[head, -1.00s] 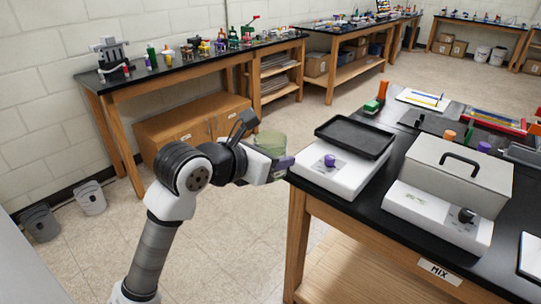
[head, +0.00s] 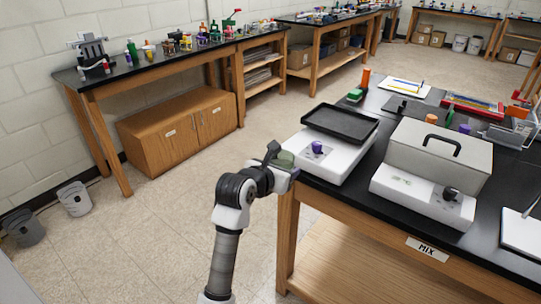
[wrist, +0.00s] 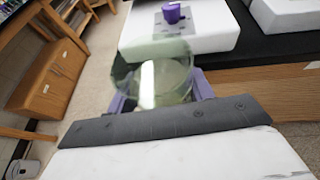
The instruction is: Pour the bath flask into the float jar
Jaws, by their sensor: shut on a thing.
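My gripper (head: 288,172) is shut on a greenish see-through glass vessel, which I take to be the bath flask (head: 284,158). It is at the near left corner of the MIX bench, partly hidden by my wrist in the head view. In the wrist view the flask (wrist: 153,75) stands between my purple fingers, its round rim facing the camera. I cannot make out its contents. I cannot pick out the float jar in either view.
The black-topped MIX bench (head: 330,191) holds a white device with a black tray (head: 341,123) and purple knob, and a grey lidded box (head: 438,158). A cluttered bench (head: 110,72) lines the left wall. Grey bins (head: 74,198) stand on the floor. Floor between is clear.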

